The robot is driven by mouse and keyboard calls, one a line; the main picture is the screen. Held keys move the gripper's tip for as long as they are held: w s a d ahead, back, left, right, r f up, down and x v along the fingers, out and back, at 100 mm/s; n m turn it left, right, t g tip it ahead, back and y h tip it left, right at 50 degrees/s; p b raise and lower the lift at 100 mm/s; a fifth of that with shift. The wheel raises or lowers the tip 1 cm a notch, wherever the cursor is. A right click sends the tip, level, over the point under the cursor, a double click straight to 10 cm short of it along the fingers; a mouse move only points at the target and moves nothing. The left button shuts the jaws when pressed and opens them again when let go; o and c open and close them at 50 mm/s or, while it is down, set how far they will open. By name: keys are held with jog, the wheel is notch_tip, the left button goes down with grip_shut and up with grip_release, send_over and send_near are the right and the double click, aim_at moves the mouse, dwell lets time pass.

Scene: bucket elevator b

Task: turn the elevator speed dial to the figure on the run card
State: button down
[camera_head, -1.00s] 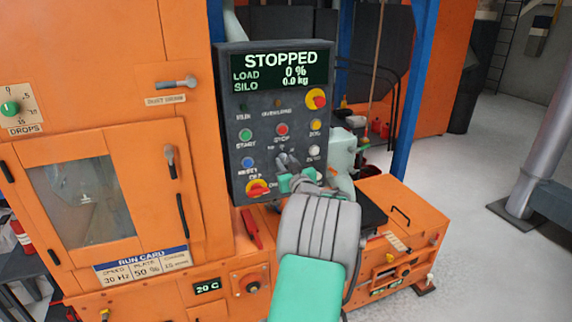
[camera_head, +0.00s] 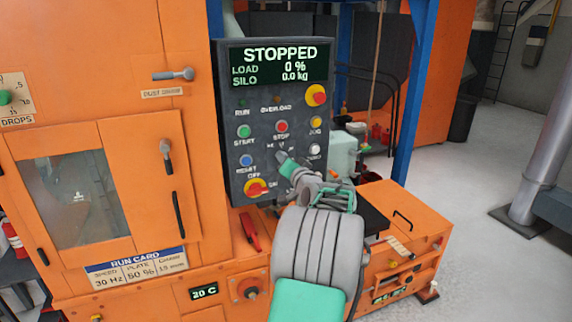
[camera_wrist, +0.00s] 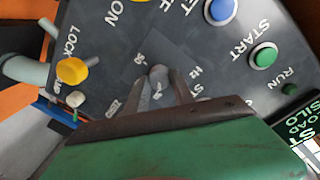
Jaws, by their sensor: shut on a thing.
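The control panel (camera_head: 232,110) stands upright, and its display reads STOPPED, 0 % and 0.0 kg. My gripper (camera_head: 281,157) is at the panel's dial below the STOP button and hides most of it. In the wrist view my gripper (camera_wrist: 161,86) has its two fingers on either side of the small round grey speed dial (camera_wrist: 158,73), shut on it. An Hz mark shows beside the dial; the pointer and the figure it stands at cannot be read. The run card (camera_head: 137,268) on the orange machine reads speed 30 Hz, plate 50 %.
Close around the dial are the green START button (camera_head: 244,131), red STOP button (camera_head: 281,126), blue RESET button (camera_head: 246,160), white button (camera_head: 315,150) and yellow JOG button (camera_head: 316,122). A red-and-yellow switch (camera_head: 257,188) sits below left.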

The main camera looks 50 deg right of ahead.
jog(key=shift+m, duration=1)
jog(key=c, duration=1.1)
grip_release()
jog(key=shift+s, duration=0.1)
jog(key=b+v, duration=0.2)
jog(key=v, duration=0.5)
jog(key=shift+s+a, duration=0.2)
jog(key=shift+s, duration=0.1)
